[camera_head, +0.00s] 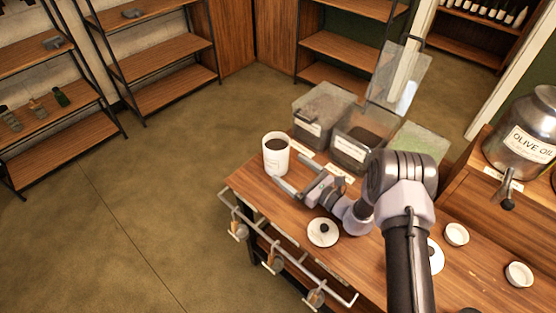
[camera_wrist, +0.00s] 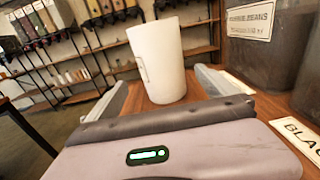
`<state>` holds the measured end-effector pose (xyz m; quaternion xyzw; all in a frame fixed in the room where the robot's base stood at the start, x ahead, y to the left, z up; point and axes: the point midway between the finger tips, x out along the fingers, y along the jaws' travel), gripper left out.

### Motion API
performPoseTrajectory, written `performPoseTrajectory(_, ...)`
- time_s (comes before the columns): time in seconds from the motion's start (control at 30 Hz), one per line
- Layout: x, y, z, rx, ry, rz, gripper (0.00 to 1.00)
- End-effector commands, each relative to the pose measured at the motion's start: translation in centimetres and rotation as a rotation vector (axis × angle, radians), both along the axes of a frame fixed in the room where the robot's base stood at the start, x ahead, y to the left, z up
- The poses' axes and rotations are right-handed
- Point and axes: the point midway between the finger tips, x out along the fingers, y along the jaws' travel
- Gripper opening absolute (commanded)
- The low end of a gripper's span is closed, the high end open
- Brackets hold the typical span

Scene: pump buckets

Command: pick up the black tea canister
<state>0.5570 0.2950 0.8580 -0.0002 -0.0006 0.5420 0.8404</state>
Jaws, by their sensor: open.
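A white cylindrical canister (camera_head: 276,158) with dark contents and no lid on stands upright near the table's far left corner. It also shows in the wrist view (camera_wrist: 159,62), straight ahead between and beyond my fingers. I take it to be the black tea canister; its own label is too small to read. My gripper (camera_head: 289,174) is low over the table, open and empty, with its two fingers pointing at the canister. The fingertips are close to its near side; I cannot tell whether they touch it. A white lid with a black knob (camera_head: 323,232) lies on the table below my wrist.
Clear bins, one with dark contents (camera_head: 363,137), stand right of the canister. A label card starting "BLA" (camera_wrist: 300,138) lies on the table. A steel olive oil drum (camera_head: 525,135) and white bowls (camera_head: 456,234) are at right. Scoops (camera_head: 273,263) hang on the front rail.

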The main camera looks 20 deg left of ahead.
Motion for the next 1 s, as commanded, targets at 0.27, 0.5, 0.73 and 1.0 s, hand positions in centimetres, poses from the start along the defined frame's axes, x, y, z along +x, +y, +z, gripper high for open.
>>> performPoseTrajectory(0.27, 2.1, 4.2, -0.2, 0.000, -0.002, 0.003, 0.97)
performPoseTrajectory(0.5, 3.5, 7.0, 0.2, 0.000, 0.001, 0.002, 0.97)
performPoseTrajectory(0.73, 3.5, 6.9, 0.3, 0.000, 0.001, 0.001, 0.85)
performPoseTrajectory(1.0, 3.5, 6.9, 0.3, 0.000, 0.001, 0.001, 0.32)
